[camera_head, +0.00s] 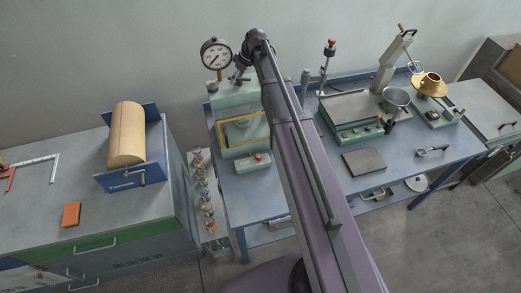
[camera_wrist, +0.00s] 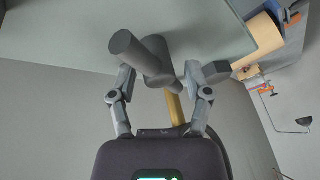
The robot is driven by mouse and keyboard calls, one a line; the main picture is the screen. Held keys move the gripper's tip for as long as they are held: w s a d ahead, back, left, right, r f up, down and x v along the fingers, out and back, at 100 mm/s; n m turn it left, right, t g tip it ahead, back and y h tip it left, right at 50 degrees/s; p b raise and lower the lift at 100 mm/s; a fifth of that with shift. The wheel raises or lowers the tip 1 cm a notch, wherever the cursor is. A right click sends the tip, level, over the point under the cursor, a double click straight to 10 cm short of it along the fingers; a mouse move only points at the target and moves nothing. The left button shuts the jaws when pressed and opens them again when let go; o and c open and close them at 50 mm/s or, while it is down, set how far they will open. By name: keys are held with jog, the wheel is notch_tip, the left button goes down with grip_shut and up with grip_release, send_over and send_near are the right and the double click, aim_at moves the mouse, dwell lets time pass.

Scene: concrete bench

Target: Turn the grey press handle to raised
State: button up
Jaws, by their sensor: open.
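A grey press handle (camera_wrist: 133,50) with a thick rounded bar shows in the wrist view, in front of and partly between the fingertips of my gripper (camera_wrist: 160,76). The fingers are spread apart, one on each side of the handle; I cannot tell whether either touches it. In the head view my gripper (camera_head: 240,74) is at the top of the pale green press (camera_head: 236,98), just right of its dial gauge (camera_head: 216,54). The handle is hard to make out there beside my gripper and arm. The press has a yellow-framed guard (camera_head: 228,153) at its front.
A control box with a red button (camera_head: 258,157) sits before the press. A blue bench (camera_head: 262,197) carries the press and other machines. A grey cabinet (camera_head: 130,208) with a blue-ended tan roll (camera_head: 126,135) stands left. My arm hides part of the bench.

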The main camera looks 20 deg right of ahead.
jog(key=m+t, duration=0.1)
jog(key=m, duration=0.3)
jog(key=shift+d+h, duration=0.15)
jog(key=shift+h, duration=0.25)
jog(key=m, duration=0.1)
jog(key=m+t+h, duration=0.1)
jog(key=m, duration=0.1)
jog(key=shift+w+d+m, duration=0.1)
jog(key=shift+d+m, duration=0.05)
jog(key=shift+m, duration=0.15)
jog(key=shift+d+m+t+h, duration=0.15)
jog(key=shift+m+h, duration=0.35)
jog(key=shift+m, duration=0.65)
jog(key=shift+d+m+t+h, duration=0.1)
jog(key=shift+m+t+h, duration=0.3)
jog(key=shift+m, duration=0.7)
jog(key=shift+d+m+t+h, duration=0.1)
jog(key=shift+m+h, duration=0.5)
jog(key=shift+m, duration=0.55)
jog(key=p+v, duration=1.3)
jog(key=v, duration=0.1)
jog(key=s+f+n+g+b, duration=0.5)
jog(key=s+f+b, duration=1.7)
jog(key=f, duration=0.2)
jog(key=shift+s+d+n+b, duration=0.2)
jog(key=shift+s+n+b, duration=0.05)
jog(key=shift+n+b, duration=0.1)
